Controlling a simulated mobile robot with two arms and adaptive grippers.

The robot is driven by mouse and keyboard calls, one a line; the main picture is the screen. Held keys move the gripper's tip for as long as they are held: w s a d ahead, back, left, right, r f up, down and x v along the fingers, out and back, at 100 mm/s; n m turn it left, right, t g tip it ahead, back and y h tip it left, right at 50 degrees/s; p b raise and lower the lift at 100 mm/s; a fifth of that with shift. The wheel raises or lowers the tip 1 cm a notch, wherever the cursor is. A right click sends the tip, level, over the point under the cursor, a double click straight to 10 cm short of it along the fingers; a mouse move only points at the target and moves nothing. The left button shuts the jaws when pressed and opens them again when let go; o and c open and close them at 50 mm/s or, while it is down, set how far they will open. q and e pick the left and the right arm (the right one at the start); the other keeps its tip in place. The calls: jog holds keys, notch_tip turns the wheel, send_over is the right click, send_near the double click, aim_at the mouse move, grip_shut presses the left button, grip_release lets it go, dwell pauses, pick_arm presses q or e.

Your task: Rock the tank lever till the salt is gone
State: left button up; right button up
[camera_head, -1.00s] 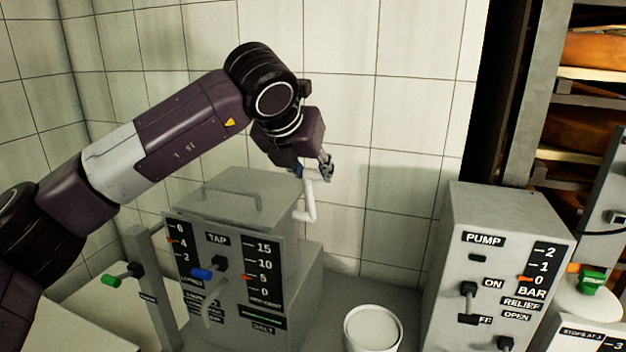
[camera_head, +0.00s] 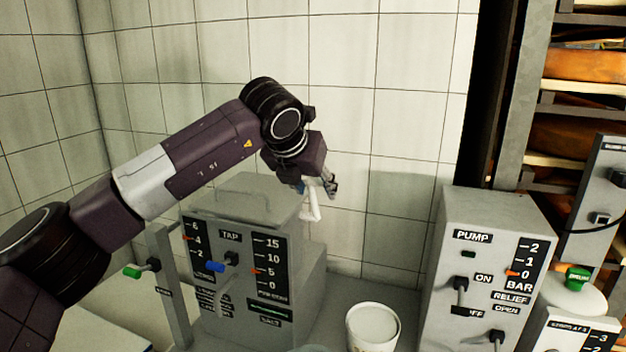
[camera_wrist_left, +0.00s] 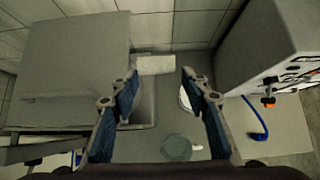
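The grey tank (camera_head: 312,268) stands against the tiled wall. Its front panel is marked TAP and SALT, and the orange pointer on its 0–15 scale sits near 5. A white cranked lever (camera_head: 314,207) sticks out from the tank's upper right side. My left gripper (camera_head: 328,184) is at the top of this lever. In the left wrist view my left gripper (camera_wrist_left: 159,78) has its fingers spread, with the pale end of the lever (camera_wrist_left: 156,65) between and just beyond the tips. I see no finger contact. My right gripper is not in view.
A white bucket (camera_head: 373,328) stands right of the tank. A grey PUMP box (camera_head: 447,220) with switches stands further right, before shelves of cheese wheels (camera_head: 575,138). A green-ended handle (camera_head: 133,271) juts out left of the tank. The counter between tank and pump box is partly free.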

pick_arm(q)
jog(key=shift+o, duration=0.5)
jog(key=shift+s+a+r, duration=0.1)
jog(key=shift+a+r, duration=0.05)
jog(key=shift+r, duration=0.55)
jog(key=v, duration=1.1)
jog(key=shift+s, duration=0.3)
